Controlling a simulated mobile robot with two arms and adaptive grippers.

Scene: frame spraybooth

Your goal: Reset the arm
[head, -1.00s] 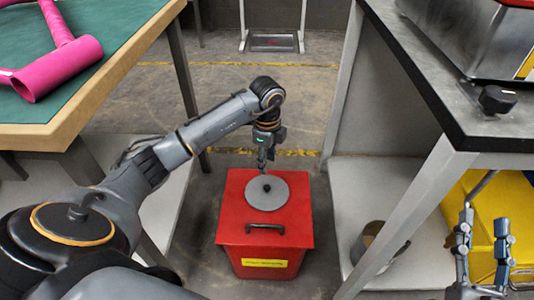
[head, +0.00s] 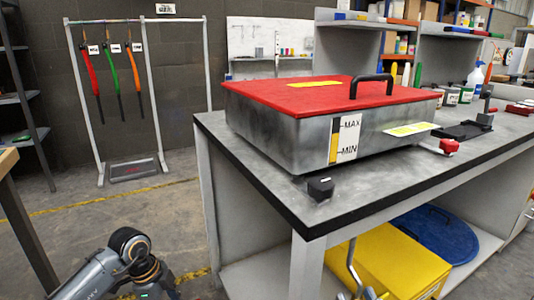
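My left arm (head: 125,262) comes in at the bottom left. Its wrist runs off the bottom edge, so its gripper's fingers are out of view.
A metal tank with a red lid (head: 310,97) and a MAX/MIN label stands on the workbench (head: 395,190). A black knob (head: 320,187) is near its front edge. Below are a yellow box (head: 400,265) and a blue lid (head: 440,235). A rack (head: 148,110) holds coloured frame parts at the back left.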

